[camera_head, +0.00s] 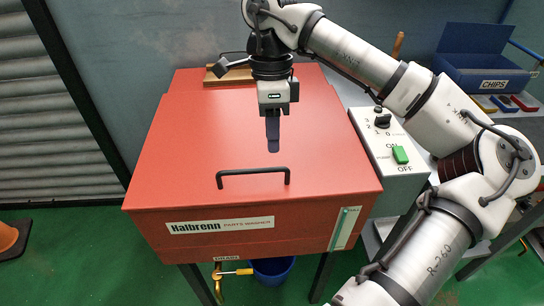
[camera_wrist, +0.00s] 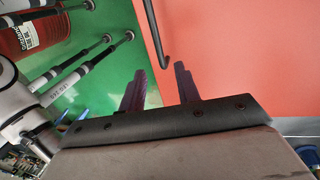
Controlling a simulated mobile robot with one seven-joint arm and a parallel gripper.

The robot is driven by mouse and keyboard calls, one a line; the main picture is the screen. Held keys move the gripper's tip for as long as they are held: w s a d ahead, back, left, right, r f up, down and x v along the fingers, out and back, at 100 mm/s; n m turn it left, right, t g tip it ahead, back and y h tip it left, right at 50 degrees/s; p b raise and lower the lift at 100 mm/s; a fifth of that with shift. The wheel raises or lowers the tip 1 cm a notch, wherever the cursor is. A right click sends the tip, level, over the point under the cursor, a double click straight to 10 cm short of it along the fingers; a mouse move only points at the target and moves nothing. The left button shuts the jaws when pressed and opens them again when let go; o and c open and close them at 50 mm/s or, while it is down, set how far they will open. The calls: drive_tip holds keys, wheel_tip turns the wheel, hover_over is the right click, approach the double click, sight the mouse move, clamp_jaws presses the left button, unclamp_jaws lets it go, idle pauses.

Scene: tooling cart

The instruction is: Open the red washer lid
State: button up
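The red washer lid (camera_head: 190,130) lies flat and closed on the red parts washer. Its black bar handle (camera_head: 253,172) stands near the lid's front edge. In the wrist view the handle (camera_wrist: 152,35) reaches down from the top, its bent end close to the gap between the fingertips. My gripper (camera_head: 272,148) points down over the lid, just behind the handle's right half in the head view. In the wrist view its two dark fingers (camera_wrist: 160,72) are apart with nothing between them. I cannot tell its exact height above the lid.
A control box (camera_head: 390,150) with a dial and green switch is fixed on the washer's right side. A blue chips bin (camera_head: 482,70) stands at the back right. A wooden-based item (camera_head: 228,76) sits at the lid's rear. A blue bucket (camera_head: 272,270) is below.

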sight(272, 168)
drive_tip(key=f, duration=0.3)
drive_tip(key=s+f, duration=0.1)
drive_tip(key=f, duration=0.2)
drive_tip(key=shift+s, duration=0.1)
drive_tip(key=shift+c, duration=0.2)
drive_tip(key=shift+r, duration=0.1)
clamp_jaws()
